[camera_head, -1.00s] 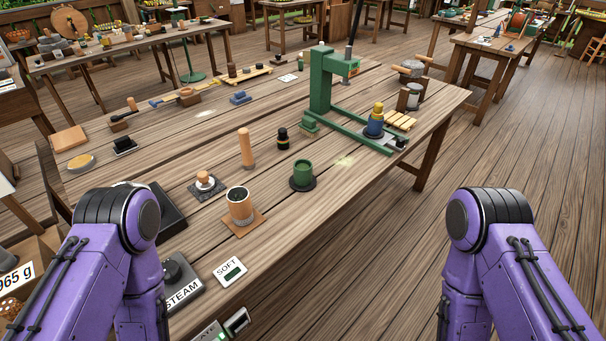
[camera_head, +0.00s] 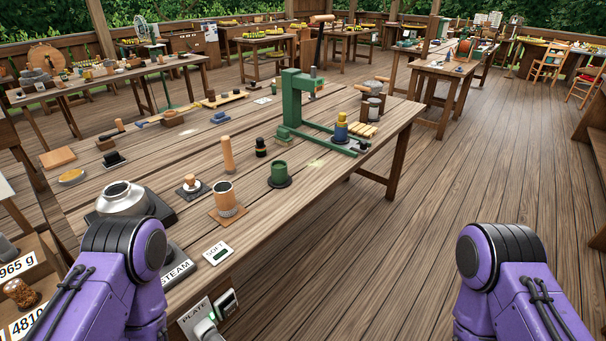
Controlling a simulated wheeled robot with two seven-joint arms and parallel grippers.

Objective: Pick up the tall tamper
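The tall tamper appears to be the upright wooden cylinder (camera_head: 228,155) with a greyish lower end, standing on the wooden workbench (camera_head: 310,188). Only the purple upper parts of my two arms show, at the lower left and lower right. Both grippers are out of view.
A green pot (camera_head: 279,174) and a green press frame (camera_head: 292,103) stand right of the tamper. A round metal vessel (camera_head: 124,199) sits at the bench's left front, near the STEAM control (camera_head: 176,270) and SOFT card (camera_head: 217,253). Open floor lies right of the bench.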

